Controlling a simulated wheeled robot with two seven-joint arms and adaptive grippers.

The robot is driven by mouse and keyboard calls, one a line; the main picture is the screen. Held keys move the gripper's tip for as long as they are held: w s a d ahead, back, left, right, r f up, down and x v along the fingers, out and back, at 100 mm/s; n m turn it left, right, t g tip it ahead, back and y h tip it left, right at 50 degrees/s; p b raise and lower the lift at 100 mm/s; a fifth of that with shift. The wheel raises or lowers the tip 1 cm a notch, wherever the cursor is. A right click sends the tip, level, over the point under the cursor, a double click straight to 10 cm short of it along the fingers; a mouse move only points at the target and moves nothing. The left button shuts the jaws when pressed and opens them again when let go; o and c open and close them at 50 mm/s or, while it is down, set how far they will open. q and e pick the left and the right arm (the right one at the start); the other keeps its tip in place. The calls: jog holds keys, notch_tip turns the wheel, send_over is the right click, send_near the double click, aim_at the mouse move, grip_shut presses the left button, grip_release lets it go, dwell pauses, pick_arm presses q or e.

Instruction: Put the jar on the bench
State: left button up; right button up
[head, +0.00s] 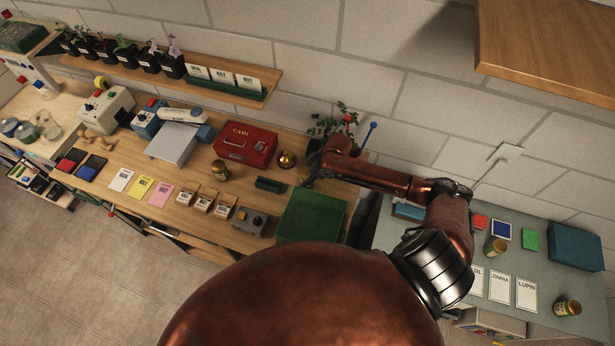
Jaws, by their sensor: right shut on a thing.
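My right gripper (308,181) is at the far end of the copper arm, over the right part of the wooden bench (178,216). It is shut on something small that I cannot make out. A second jar (495,247) and a third jar (567,308) are on the grey-green bench (550,285) at the right. My left gripper is not in view.
The red cash box (246,145), a brass bell (286,159) and a green tray (312,214) are near my right gripper. A leafy plant (325,124) is behind it. A shelf with potted seedlings (125,74) hangs on the wall. Seed cards (526,293) lie on the grey-green bench.

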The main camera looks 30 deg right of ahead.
jog(key=shift+f, duration=0.15)
jog(key=o, duration=1.2)
jog(key=b+v, duration=0.1)
jog(key=v, duration=1.1)
